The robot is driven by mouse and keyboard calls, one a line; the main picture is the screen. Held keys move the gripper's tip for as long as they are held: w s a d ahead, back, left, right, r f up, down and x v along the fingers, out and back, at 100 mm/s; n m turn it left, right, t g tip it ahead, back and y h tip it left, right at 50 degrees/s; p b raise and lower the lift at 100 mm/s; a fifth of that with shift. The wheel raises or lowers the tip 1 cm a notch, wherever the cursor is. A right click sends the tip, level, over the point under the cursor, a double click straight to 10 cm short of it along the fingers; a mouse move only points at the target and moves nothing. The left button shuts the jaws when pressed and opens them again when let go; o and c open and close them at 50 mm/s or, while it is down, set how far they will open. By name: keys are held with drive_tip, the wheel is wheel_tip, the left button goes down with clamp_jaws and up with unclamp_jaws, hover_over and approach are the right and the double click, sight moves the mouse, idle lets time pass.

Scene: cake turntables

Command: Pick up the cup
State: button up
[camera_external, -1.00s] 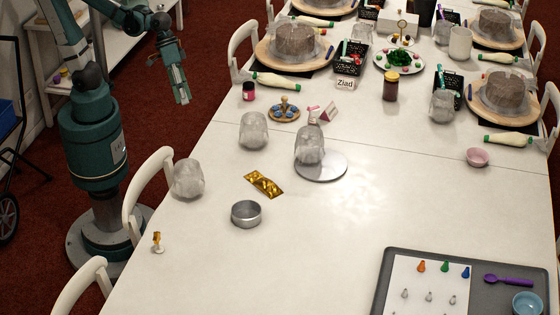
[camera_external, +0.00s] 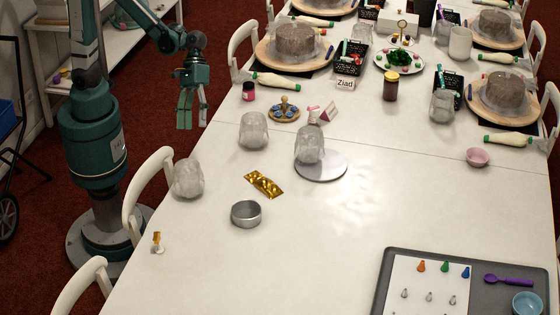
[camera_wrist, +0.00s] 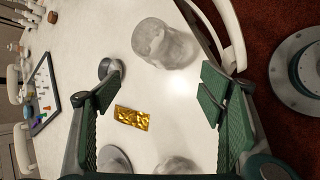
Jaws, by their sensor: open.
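Several clear, patterned glass cups stand on the table. One cup (camera_external: 188,178) is at the left edge by a chair; it also shows large at the top of the wrist view (camera_wrist: 165,45). A second cup (camera_external: 253,130) stands farther back. A third (camera_external: 310,144) is on a grey round plate (camera_external: 322,172), and a fourth (camera_external: 442,106) is at the right. My gripper (camera_external: 190,124) is open and empty, pointing down beyond the table's left edge, behind the left-edge cup. In the wrist view its green fingers (camera_wrist: 155,105) are wide apart, with no cup between them.
A metal bowl (camera_external: 246,214) and gold packet (camera_external: 263,183) lie near the left cups. White chairs (camera_external: 150,200) line the left edge. A tray (camera_external: 390,285) with small coloured pieces is front right. Cakes on boards (camera_external: 262,52) are at the back. The table's front middle is clear.

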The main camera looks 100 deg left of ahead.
sight(193, 163)
drive_tip(key=shift+w+d+f+n+g+h+p, duration=0.25)
drive_tip(key=shift+w+d+f+n+g+h, duration=0.4)
drive_tip(key=shift+d+f+n+h, duration=0.65)
drive_tip(key=shift+w+d+f+n+g+h+p, duration=0.2)
drive_tip(key=shift+w+d+f+n+g+h, duration=0.55)
drive_tip(key=shift+f, duration=1)
drive_tip(key=shift+w+d+f+n+g+h+p, duration=0.35)
drive_tip(key=shift+d+f+n+g+h, duration=0.35)
drive_tip(key=shift+d+f, duration=0.8)
drive_tip(key=shift+f, duration=0.1)
drive_tip(key=shift+b+x, duration=0.35)
drive_tip(key=shift+x, duration=0.85)
drive_tip(key=shift+d+f, duration=0.1)
drive_tip(key=shift+b+x, duration=0.75)
drive_tip(key=shift+x, duration=1.7)
